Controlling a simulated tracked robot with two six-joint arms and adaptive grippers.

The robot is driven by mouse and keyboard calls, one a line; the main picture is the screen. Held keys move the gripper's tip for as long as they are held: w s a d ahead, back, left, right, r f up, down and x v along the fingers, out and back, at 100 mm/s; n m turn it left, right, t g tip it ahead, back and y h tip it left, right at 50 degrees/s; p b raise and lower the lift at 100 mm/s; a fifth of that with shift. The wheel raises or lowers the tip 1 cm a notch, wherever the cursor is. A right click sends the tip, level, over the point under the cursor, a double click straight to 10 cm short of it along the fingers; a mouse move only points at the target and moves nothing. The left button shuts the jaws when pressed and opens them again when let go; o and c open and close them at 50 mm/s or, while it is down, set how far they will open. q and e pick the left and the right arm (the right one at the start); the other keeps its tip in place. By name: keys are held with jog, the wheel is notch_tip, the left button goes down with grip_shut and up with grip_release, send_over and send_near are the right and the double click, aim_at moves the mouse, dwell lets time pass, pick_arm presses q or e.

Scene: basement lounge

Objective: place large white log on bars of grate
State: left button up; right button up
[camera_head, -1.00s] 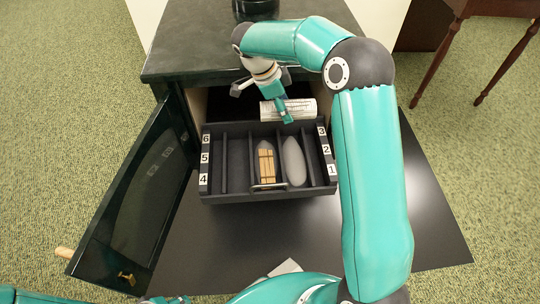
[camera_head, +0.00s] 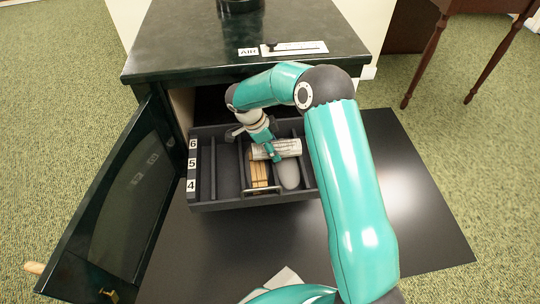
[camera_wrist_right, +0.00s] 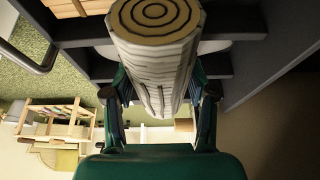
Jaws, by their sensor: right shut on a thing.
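The large white log (camera_head: 286,147) has a birch-like side. In the right wrist view its pale sawn end with dark rings (camera_wrist_right: 155,14) faces the camera. My right gripper (camera_head: 273,152) is shut on the log, with one finger on each side of it in the wrist view (camera_wrist_right: 158,95). The grate (camera_head: 225,204) is a dark open frame with parallel bars, pulled out of the stove. The log lies crosswise over the bars at its right half. I cannot tell whether it touches them. My left gripper is not in view.
In the grate lie a bundle of wooden sticks (camera_head: 258,172) and a grey rounded piece (camera_head: 289,176). The stove's door (camera_head: 110,205) stands open at left. The stove top (camera_head: 185,50) overhangs behind. Number labels (camera_head: 192,164) mark the grate's left side. The black floor plate (camera_head: 420,215) is clear at right.

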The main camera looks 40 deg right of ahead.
jog(key=shift+f, duration=0.95)
jog(key=shift+f+b, duration=0.2)
jog(key=shift+b, duration=0.15)
jog(key=o, duration=1.3)
jog(key=shift+o, duration=0.2)
jog(key=shift+r, duration=0.1)
jog(key=shift+a+r+p, duration=0.1)
jog(key=shift+r+p, duration=0.3)
jog(key=p+v, duration=0.3)
jog(key=v, duration=0.8)
jog(key=shift+w+r+p, duration=0.1)
jog(key=shift+r+p, duration=0.1)
jog(key=shift+p, duration=0.2)
